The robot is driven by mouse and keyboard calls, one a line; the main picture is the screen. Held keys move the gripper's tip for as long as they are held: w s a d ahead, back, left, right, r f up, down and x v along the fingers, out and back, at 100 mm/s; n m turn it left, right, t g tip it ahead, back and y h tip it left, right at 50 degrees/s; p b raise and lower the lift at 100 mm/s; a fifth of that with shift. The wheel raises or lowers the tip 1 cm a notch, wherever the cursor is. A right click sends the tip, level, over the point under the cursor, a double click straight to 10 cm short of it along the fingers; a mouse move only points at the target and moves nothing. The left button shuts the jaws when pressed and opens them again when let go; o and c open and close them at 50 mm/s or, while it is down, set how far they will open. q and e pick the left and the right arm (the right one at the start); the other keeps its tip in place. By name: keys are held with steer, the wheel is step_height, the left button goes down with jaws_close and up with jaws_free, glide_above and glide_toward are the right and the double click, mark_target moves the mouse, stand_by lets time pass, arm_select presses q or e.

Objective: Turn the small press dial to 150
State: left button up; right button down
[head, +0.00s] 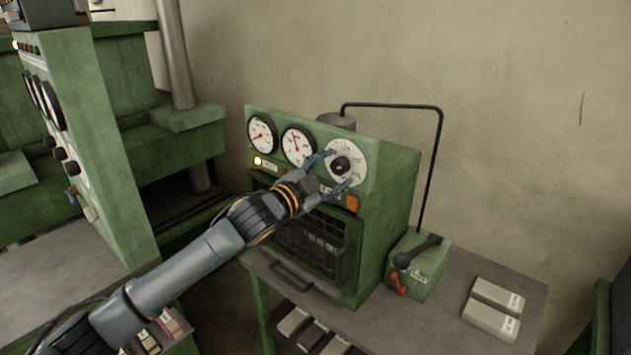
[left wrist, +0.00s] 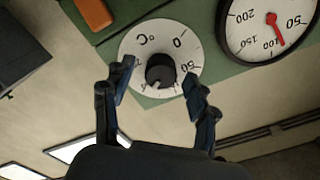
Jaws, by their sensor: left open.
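The small press (head: 385,185) is a green box on a grey table. Its dial (head: 347,158) is a white disc marked °C with a black knob (head: 341,164) in its middle, at the right of the front panel. My left gripper (head: 334,172) is open in front of the dial. In the left wrist view the dial (left wrist: 138,58) appears turned round, with 0 and 50 readable. There the fingers of my left gripper (left wrist: 158,76) stand on either side of the black knob (left wrist: 160,70), apart from it. The knob's exact setting is unclear. My right gripper is out of view.
Two round gauges (head: 297,146) sit left of the dial, and an orange part (head: 352,203) is below it. A control box with levers (head: 418,266) and pale blocks (head: 492,310) stand to the right. A larger green machine (head: 95,160) is at left.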

arm_select(q)
steer(key=v, duration=1.1)
